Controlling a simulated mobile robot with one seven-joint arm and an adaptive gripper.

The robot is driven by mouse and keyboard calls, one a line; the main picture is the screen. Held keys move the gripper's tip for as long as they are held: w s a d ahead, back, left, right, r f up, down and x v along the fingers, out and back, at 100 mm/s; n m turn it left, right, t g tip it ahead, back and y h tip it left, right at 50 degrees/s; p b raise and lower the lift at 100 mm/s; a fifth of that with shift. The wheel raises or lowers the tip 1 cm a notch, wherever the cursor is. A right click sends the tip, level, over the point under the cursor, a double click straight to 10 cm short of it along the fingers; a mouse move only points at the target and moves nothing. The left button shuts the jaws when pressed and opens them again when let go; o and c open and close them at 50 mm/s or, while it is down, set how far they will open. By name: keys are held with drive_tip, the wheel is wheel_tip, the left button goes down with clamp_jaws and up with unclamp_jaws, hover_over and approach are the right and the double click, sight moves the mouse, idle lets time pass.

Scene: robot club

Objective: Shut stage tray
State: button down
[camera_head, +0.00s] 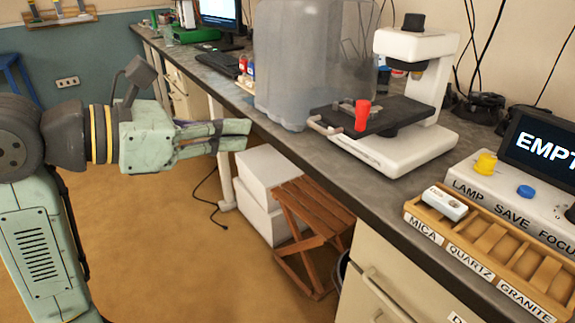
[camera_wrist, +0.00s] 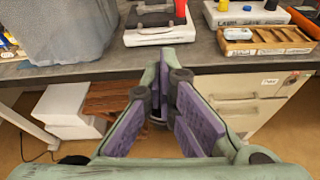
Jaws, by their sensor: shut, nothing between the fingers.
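A white microscope (camera_head: 395,155) stands on the bench, and its white base (camera_wrist: 160,36) shows at the top of the wrist view. Its black stage tray (camera_head: 392,112) juts toward the bench's front left and has a pale bar handle (camera_head: 325,126) at its near end. A red upright piece (camera_head: 362,115) sits on or at the tray. My gripper (camera_head: 238,133) is shut and empty, in the air before the bench, left of the handle and apart from it. Its purple finger pads (camera_wrist: 162,80) show in the wrist view.
A cloudy translucent cover or bin (camera_head: 295,70) stands just left of the tray. A labelled wooden sample rack (camera_head: 480,250) and a control box (camera_head: 505,190) with an "EMPT" screen lie to the right. White boxes (camera_head: 265,185) and a wooden stool (camera_head: 312,210) stand below the bench.

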drive_tip(key=n, duration=0.1)
drive_tip(key=p, duration=0.3)
approach(352, 113)
drive_tip(key=f, duration=0.1)
drive_tip(key=a+f, duration=0.1)
drive_tip(key=f, duration=0.1)
drive_tip(key=shift+s+a+f+h, duration=0.2)
drive_tip(key=shift+s+h, duration=0.1)
drive_tip(key=shift+s, duration=0.05)
drive_tip(key=w+d, duration=0.2)
drive_tip(key=d, duration=0.1)
drive_tip(key=w+d+b, duration=0.1)
drive_tip(key=w+d, duration=0.1)
drive_tip(key=d, duration=0.1)
drive_tip(key=w+d+b, duration=0.1)
drive_tip(key=w+d, duration=0.2)
drive_tip(key=shift+d, duration=0.25)
drive_tip(key=shift+r, duration=0.1)
